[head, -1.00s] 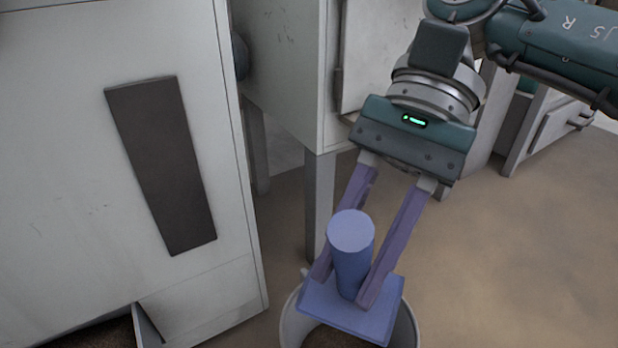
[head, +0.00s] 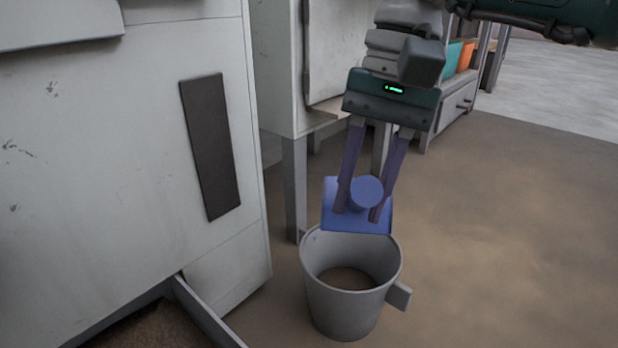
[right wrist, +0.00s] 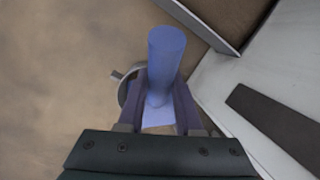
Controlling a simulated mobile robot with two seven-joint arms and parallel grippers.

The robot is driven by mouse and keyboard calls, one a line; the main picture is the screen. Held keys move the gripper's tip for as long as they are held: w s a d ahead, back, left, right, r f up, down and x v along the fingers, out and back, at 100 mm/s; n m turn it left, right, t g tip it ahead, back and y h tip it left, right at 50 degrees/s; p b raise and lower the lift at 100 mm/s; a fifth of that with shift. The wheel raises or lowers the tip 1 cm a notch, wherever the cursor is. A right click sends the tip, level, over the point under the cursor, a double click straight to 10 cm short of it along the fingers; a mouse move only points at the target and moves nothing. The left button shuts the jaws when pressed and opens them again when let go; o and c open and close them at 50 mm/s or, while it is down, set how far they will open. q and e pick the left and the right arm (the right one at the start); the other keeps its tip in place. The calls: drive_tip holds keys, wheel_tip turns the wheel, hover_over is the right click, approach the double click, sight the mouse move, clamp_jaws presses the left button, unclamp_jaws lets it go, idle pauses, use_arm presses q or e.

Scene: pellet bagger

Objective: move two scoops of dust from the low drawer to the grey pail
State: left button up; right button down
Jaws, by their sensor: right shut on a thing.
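My right gripper (head: 364,212) is shut on the round handle of a blue scoop (head: 342,221). The scoop is over the far rim of the grey pail (head: 348,310); whether it touches the rim I cannot tell, and its inside is hidden. The pail stands on the floor with brown dust (head: 345,278) in it. The low drawer (head: 207,315) is open at the bottom left and holds brown dust (head: 150,330). In the right wrist view the scoop's handle (right wrist: 165,60) stands between the fingers, with part of the pail behind it. My left gripper is not in view.
A tall white cabinet (head: 90,150) with a dark strip (head: 209,145) stands left, above the drawer. A white machine on legs (head: 272,65) stands behind the pail. Teal and orange containers (head: 466,56) sit at the back. The brown floor right of the pail is clear.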

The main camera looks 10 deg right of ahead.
drive_tip(key=shift+r, duration=0.15)
drive_tip(key=p, duration=0.2)
drive_tip(key=t+p, duration=0.1)
drive_tip(key=p, duration=0.2)
drive_tip(key=shift+s+d+r, duration=0.2)
drive_tip(key=shift+d+r, duration=0.05)
drive_tip(key=shift+s+a+f+t+h+p, duration=0.25)
drive_tip(key=shift+s+f+t+h+p, duration=0.25)
drive_tip(key=shift+t+p, duration=0.45)
drive_tip(key=shift+s+a+t+p, duration=0.15)
drive_tip(key=shift+s+t+p, duration=0.1)
drive_tip(key=shift+s+p, duration=0.2)
drive_tip(key=shift+s+a+f+t, duration=0.15)
drive_tip(key=shift+s+f+t, duration=0.05)
drive_tip(key=shift+f+t, duration=0.15)
drive_tip(key=shift+t, duration=0.25)
